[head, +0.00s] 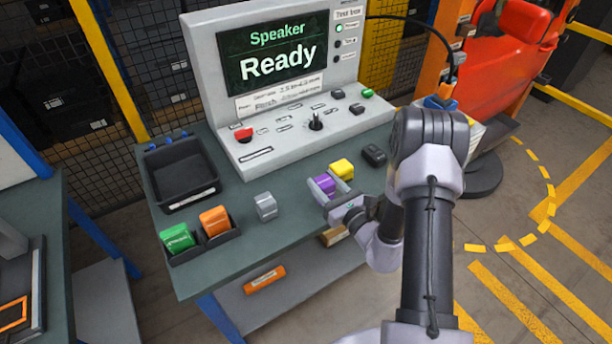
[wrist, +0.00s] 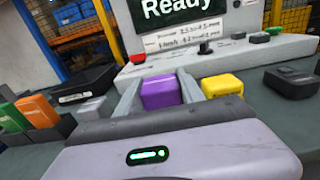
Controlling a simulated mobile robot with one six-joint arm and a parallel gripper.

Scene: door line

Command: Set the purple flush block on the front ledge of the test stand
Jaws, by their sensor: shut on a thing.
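The purple flush block (head: 324,185) is between the fingers of my gripper (head: 328,197), which is shut on it. In the wrist view the purple block (wrist: 160,92) sits between the two grey fingers (wrist: 160,98). I cannot tell whether it touches the bench top. The grey test stand (head: 213,75) stands behind it, with a screen reading "Speaker Ready" and a panel of buttons and a knob in front. The stand's front edge also shows in the wrist view (wrist: 190,62). The block is in front of the stand, apart from it.
A yellow block (head: 342,168) is close beside the gripper's right finger. A grey block (head: 265,206) and a black box (head: 374,155) are on the bench (head: 290,228). At left are a black tray (head: 192,201) and a holder with green (head: 177,238) and orange (head: 215,221) blocks.

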